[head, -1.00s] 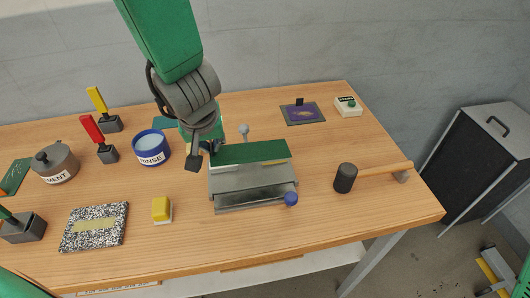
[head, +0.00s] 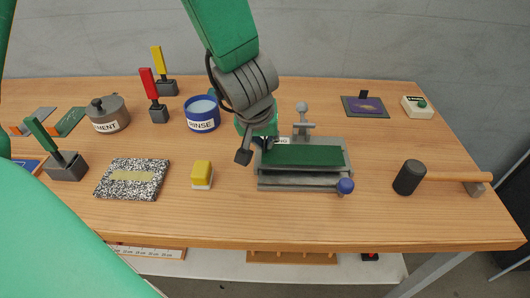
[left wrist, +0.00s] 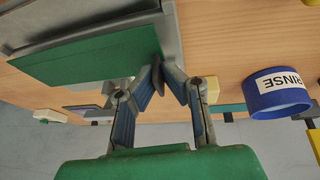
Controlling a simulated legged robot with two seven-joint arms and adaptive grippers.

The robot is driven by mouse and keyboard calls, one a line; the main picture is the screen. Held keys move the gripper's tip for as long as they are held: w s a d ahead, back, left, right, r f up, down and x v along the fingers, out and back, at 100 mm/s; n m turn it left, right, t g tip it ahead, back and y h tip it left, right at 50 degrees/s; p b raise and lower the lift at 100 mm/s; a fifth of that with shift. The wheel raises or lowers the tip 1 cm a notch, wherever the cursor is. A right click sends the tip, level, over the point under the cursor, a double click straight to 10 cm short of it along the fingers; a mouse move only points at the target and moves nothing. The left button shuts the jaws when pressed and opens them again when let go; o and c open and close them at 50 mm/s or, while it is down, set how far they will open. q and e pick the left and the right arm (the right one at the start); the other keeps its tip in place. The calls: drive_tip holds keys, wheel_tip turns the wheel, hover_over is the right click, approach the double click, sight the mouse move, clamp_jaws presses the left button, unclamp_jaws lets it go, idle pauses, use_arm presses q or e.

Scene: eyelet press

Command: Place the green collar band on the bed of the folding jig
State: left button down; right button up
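The folding jig (head: 349,172) is a grey metal press with a blue ball knob, near the middle of the table. The green collar band (head: 303,155) is a flat dark green strip lying lengthwise over the jig's bed, inside its rim as seen from the head. My left gripper (head: 256,153) is at the jig's left end, partly hidden by its own wrist. In the left wrist view its fingertips (left wrist: 164,75) are close together at the end of the band (left wrist: 90,57) and appear to pinch it. Whether the band touches the bed is unclear. My right gripper is not seen.
A blue RINSE pot (head: 202,124) stands left of my left gripper. A yellow-and-white block (head: 202,174) and a speckled slab (head: 132,180) lie front left. A mallet (head: 409,177) lies to the right. Table is clear between jig and mallet.

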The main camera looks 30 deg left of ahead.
use_arm(q)
wheel_tip(320, 180, down, 2)
drive_tip(key=shift+w+f+b, duration=0.1)
drive_tip(key=shift+b, duration=0.2)
drive_tip(key=shift+d+r, duration=0.15)
drive_tip(key=shift+r, duration=0.05)
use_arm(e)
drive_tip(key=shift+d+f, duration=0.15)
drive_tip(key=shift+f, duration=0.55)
use_arm(q)
drive_tip(key=c, duration=1.7)
unclamp_jaws()
drive_tip(key=shift+r, duration=0.3)
drive_tip(key=p+v, duration=0.7)
drive_tip(key=v, duration=0.4)
drive_tip(key=shift+s+d+r, duration=0.15)
drive_tip(key=shift+s+r, duration=0.1)
drive_tip(key=shift+s, duration=0.05)
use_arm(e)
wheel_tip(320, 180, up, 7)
